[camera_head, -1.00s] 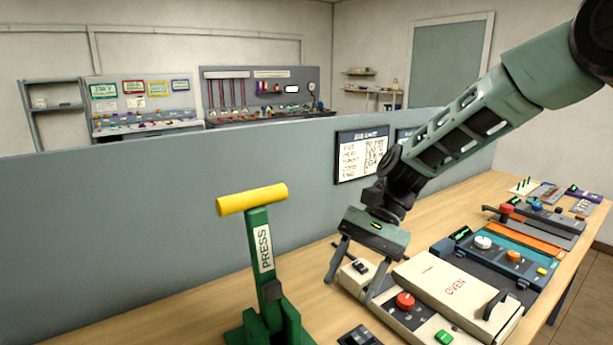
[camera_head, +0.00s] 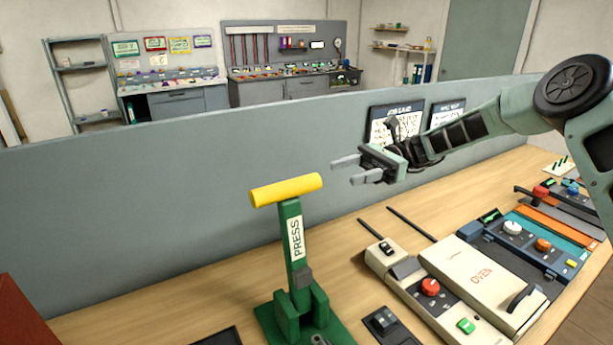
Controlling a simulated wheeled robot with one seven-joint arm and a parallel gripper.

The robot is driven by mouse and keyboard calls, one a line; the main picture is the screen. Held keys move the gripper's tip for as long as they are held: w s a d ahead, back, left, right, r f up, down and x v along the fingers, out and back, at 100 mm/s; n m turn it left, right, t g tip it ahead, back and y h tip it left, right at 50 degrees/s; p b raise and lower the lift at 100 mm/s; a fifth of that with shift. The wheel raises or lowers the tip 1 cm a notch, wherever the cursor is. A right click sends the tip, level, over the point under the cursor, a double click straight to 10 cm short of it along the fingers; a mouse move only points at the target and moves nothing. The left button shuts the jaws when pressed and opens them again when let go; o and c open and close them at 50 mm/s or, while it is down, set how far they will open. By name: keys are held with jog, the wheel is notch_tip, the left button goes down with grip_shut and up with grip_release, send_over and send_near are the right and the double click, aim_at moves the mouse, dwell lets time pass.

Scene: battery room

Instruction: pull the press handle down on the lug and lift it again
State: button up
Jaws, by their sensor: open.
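The green press (camera_head: 297,262) stands upright on the bench and is labelled PRESS. Its yellow handle (camera_head: 286,190) is a crossbar at the top, and the lever is raised. A small grey thing, perhaps the lug (camera_head: 319,340), shows on the green base at the bottom edge; it is partly cut off. My gripper (camera_head: 345,170) is open and empty, to the right of the yellow handle and slightly higher in the picture. Its fingers point left towards the handle, with a visible gap between them.
A small dark switch box (camera_head: 385,323) is close to the press base. A grey partition (camera_head: 130,220) runs behind the bench. Bare wood (camera_head: 345,255) shows between press and oven.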

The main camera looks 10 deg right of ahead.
aim_at(307, 184)
jog(key=p+x, duration=0.3)
jog(key=x, duration=0.6)
jog(key=shift+s+a+r, duration=0.15)
jog(key=shift+a, duration=0.15)
jog(key=shift+s+a, duration=0.25)
jog(key=shift+a, duration=0.4)
